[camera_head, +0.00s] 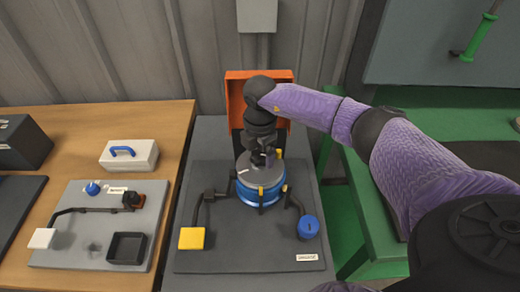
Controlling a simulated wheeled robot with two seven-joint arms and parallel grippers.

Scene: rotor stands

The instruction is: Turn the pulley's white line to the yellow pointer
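The pulley (249,178) is a grey disc on a blue base (245,195), in the middle of a dark board on the grey table. A short white mark shows on the left part of its top. Small yellow-tipped posts stand around it: one at the front (261,190), one at the front right (285,187) and one at the back right (279,153). I cannot tell which is the pointer. My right gripper (262,160) points down over the pulley's middle, at or just above its top. Its fingers and the hub are too small and dark to separate. My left gripper is out of view.
An orange open box (236,88) stands behind the pulley. A yellow block (192,238) and a blue knob (308,227) sit on arms in front. The wooden table (175,125) at left holds a white case (129,155) and another fixture board. A green bench is at right.

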